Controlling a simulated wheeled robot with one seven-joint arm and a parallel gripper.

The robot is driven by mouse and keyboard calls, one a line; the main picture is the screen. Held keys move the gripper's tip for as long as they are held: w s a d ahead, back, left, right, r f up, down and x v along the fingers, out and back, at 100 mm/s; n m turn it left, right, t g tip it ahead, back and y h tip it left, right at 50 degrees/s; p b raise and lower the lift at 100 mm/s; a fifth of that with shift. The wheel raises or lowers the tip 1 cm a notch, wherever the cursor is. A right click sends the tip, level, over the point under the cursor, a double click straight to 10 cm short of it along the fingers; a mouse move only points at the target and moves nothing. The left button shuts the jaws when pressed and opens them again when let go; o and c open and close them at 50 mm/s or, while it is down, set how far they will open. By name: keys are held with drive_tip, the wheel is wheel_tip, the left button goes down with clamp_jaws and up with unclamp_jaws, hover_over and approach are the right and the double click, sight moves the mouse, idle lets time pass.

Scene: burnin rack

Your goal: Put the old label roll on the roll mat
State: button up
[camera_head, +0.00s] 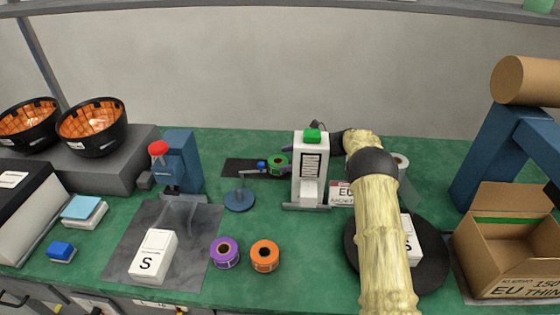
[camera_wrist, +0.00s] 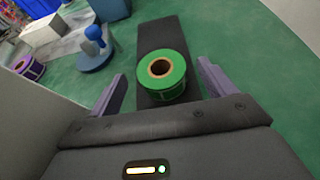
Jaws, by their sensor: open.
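A green label roll (camera_head: 278,160) with a brown core lies flat on the dark roll mat (camera_head: 232,167) at the back, left of the white label printer. In the wrist view the green roll (camera_wrist: 162,88) sits on the near part of the mat (camera_wrist: 154,34). My gripper (camera_wrist: 162,72) is open, with one purple finger on each side of the roll and visible gaps. In the head view my gripper (camera_head: 287,160) reaches in from behind the printer, which partly hides it. No label on the green roll says whether it is the old one.
The white printer (camera_head: 311,170) stands right beside my gripper. A blue round-based stand (camera_head: 239,201) is close in front of the mat. A purple roll (camera_head: 215,253) and an orange roll (camera_head: 265,266) lie at the front. A cardboard box (camera_head: 500,245) stands at right.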

drive_tip(key=v, duration=0.8)
drive_tip(key=shift+d, duration=0.1)
drive_tip(key=shift+r, duration=0.1)
